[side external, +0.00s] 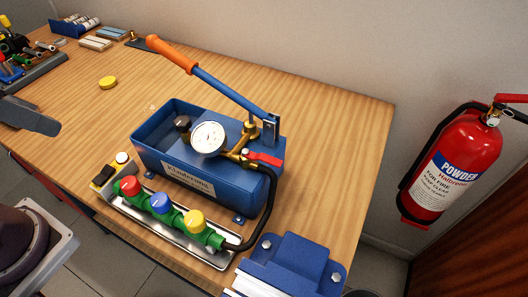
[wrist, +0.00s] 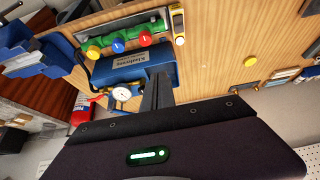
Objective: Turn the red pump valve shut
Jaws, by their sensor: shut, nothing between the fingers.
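The red valve lever (side external: 263,158) sits on the brass fitting of a blue test pump (side external: 225,183) in the side external view. It points right, above the start of the black hose. My gripper (side external: 57,129) is at the left edge in the side external view, apart from the pump. In the wrist view its dark fingers (wrist: 160,76) are together and empty, overlapping the pump's near end in the picture.
A green manifold with red (side external: 129,186), blue and yellow knobs lies in a metal tray (side external: 222,260) before the pump. The orange pump handle (side external: 172,54) rises behind it. A blue clamp (side external: 291,258) stands at front right. Bare wood surrounds a yellow disc (side external: 108,82).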

